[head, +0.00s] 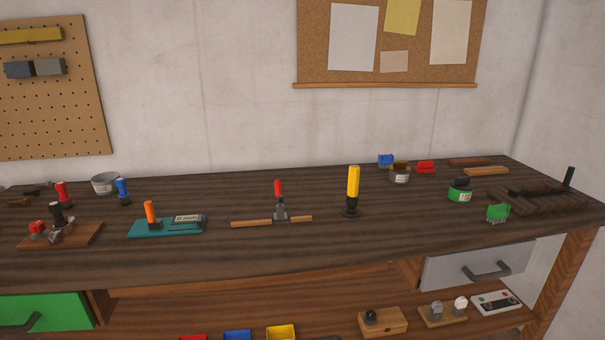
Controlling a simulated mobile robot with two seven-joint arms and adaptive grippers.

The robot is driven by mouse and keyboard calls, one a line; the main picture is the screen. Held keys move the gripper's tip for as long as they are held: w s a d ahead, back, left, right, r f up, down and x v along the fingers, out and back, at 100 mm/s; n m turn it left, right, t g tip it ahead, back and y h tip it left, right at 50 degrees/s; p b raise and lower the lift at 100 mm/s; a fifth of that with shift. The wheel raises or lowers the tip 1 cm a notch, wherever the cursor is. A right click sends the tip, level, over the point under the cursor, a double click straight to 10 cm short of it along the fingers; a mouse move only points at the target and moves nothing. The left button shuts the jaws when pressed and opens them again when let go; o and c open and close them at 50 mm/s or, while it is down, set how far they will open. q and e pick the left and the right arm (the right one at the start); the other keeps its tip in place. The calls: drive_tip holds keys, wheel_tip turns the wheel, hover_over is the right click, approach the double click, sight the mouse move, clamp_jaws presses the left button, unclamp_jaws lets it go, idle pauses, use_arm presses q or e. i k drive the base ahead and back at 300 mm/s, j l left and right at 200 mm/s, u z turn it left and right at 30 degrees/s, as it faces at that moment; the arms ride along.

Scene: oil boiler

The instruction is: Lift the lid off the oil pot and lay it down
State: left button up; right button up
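No pot in the head view is clearly marked as the oil pot. A small round pot with a green and white band and a black top (460,190) stands on the right part of the workbench. Behind it to the left is a grey pot with a pale label and a brown top (399,173). A grey round tin (105,183) stands at the back left; I cannot tell whether it has a lid. Both capped pots stand upright with their tops on. Neither of my grippers is in view.
The dark wooden workbench (330,240) also bears a yellow-handled tool (353,188), a red-handled tool on a wooden bar (279,202), a teal board (168,227), a green brush-like piece (498,212) and a dark slatted rack (545,200). The bench's front strip is mostly clear.

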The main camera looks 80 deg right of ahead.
sight(461, 183)
drive_tip(key=z, duration=3.7)
